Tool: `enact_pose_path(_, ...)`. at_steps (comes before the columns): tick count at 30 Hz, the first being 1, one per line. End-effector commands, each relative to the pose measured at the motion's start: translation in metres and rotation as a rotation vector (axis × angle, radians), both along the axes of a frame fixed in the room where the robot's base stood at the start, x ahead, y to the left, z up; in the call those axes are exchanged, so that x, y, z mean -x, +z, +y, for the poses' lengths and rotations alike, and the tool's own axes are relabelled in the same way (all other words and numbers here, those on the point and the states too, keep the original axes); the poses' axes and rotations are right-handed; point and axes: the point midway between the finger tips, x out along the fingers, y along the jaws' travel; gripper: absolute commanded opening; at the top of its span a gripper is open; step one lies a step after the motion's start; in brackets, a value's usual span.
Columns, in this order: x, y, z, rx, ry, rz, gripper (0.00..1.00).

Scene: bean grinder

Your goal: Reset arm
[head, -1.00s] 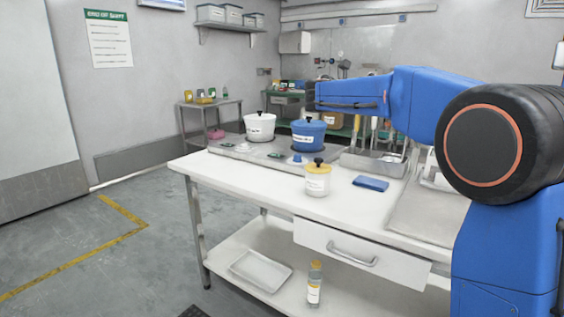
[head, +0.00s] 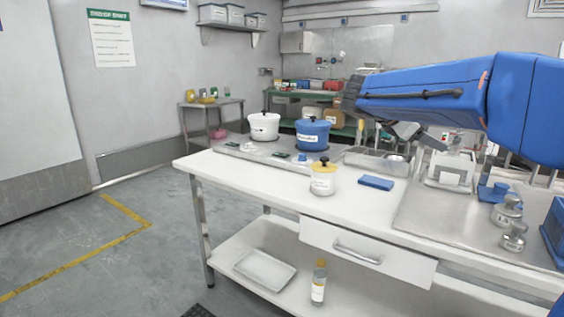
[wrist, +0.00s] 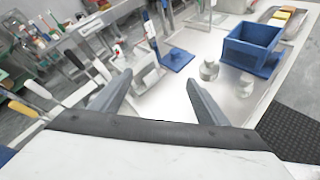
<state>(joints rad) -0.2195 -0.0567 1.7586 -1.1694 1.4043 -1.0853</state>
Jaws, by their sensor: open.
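My gripper (wrist: 158,95) shows in the wrist view with its two grey fingers spread apart and nothing between them. In the head view my blue arm reaches in from the right above the table, and its end (head: 405,132) hangs over the back of the table, partly hidden by the arm link. Below on the white table (head: 255,172) stand a white pot (head: 264,128), a blue pot (head: 313,136) and a small white jar with a yellow lid (head: 323,180). None of them touches my gripper.
A blue cloth or pad (head: 376,183) lies on the table. To the right are a white device (head: 450,170), metal weights or canisters (head: 508,212) and a blue bin (wrist: 253,45). A bottle (head: 319,282) and a tray (head: 265,270) sit on the lower shelf. Floor at left is clear.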

Motion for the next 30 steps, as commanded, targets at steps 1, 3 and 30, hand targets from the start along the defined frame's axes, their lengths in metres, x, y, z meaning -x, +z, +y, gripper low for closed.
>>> enact_pose_path(1,0.021,-0.011,-0.005,-0.064,-0.020,-0.033,0.69)
enact_pose_path(3,0.045,-0.030,-0.007,-0.160,-0.052,-0.083,0.69)
enact_pose_path(30,0.322,-0.264,0.085,-1.301,-0.895,-0.715,0.69)
